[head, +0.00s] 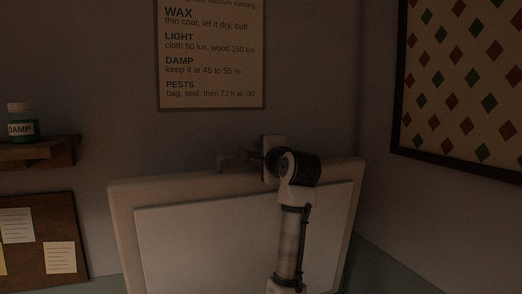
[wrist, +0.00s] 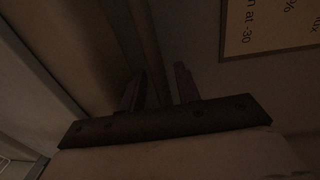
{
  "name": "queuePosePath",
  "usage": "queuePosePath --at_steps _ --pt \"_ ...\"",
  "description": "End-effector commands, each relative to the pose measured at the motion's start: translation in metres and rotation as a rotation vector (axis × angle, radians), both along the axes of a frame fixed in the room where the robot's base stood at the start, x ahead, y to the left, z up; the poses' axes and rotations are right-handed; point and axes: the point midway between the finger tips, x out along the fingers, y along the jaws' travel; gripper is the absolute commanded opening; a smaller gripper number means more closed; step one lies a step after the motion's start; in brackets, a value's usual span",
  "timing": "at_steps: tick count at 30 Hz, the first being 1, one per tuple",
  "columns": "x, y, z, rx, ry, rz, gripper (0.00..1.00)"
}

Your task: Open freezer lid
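The freezer lid (head: 122,215) stands raised and steeply tilted in the head view, with its pale inner panel (head: 200,240) facing me. My arm crosses in front of its right part. My gripper (head: 222,162) is at the lid's top edge, pointing left. In the wrist view, the two fingers of my gripper (wrist: 160,90) stand apart with a gap between them. A dark strip runs behind the gap; I cannot tell if a finger touches the lid. The freezer's body is out of the head view.
A printed sign (head: 212,55) hangs on the wall behind the lid. At left are a wooden shelf (head: 40,150) with a green jar (head: 20,128) and a cork board (head: 62,215) with notes. A framed diamond pattern (head: 460,90) hangs on the right wall.

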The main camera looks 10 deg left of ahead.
Motion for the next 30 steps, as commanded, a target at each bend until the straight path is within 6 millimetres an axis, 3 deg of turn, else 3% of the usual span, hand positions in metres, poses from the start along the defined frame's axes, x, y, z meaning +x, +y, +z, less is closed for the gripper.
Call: queuePosePath --at_steps 8,16,25,30 --pt "0.001 0.001 -0.001 0.0 0.0 0.0 0.32" --pt "0.001 0.001 0.0 0.0 0.0 0.0 0.0" --pt "0.0 0.0 -0.002 0.002 -0.002 0.0 0.0" --pt "-0.018 -0.013 -0.009 0.026 -0.037 0.0 0.0"
